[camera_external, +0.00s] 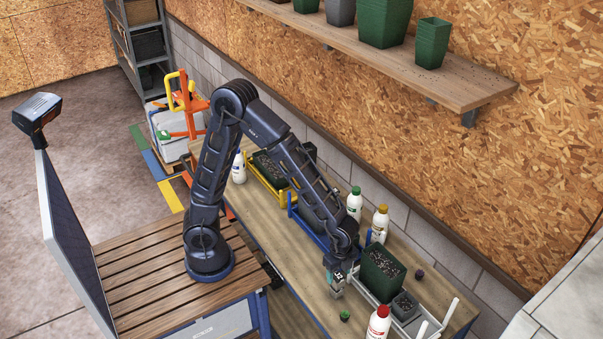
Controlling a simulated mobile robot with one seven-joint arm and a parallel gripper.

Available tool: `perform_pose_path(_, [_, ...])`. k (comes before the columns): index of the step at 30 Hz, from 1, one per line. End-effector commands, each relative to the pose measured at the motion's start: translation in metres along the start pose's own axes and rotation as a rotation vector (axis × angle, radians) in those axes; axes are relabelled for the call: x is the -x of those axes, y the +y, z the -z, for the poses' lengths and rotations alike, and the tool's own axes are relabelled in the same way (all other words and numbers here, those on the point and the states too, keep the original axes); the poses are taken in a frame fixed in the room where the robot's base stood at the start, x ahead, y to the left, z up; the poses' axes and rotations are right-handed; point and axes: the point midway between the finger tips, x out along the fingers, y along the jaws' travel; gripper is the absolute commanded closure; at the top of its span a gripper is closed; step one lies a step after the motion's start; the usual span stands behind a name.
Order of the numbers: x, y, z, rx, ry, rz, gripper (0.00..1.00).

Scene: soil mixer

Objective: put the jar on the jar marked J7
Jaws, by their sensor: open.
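My gripper (336,287) points down low over the front part of the wooden workbench. It is open, and I see nothing held in it. No J7 mark can be read at this size, so I cannot tell which things are the two jars. A small round green item (345,315) stands on the bench just below and right of my gripper. A small dark purple item (419,273) stands farther back, right of the green planter (382,275). The two small items are apart from each other.
White bottles stand with a red cap (378,326), a yellow cap (379,224), a green cap (354,205) and a blue cap (239,172). A grey pot (404,307) and a white tray (427,332) are at right. A shelf (400,62) with pots runs above.

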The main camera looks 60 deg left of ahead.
Motion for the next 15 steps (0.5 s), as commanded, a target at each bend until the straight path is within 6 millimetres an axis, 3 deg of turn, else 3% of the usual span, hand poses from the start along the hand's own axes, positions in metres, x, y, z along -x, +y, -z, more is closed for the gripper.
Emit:
perform_pose_path(6, [0.045, -0.001, 0.000, 0.002, 0.002, 0.004, 0.42])
perform_pose_path(15, [0.080, 0.000, 0.000, 0.000, 0.000, 0.001, 0.42])
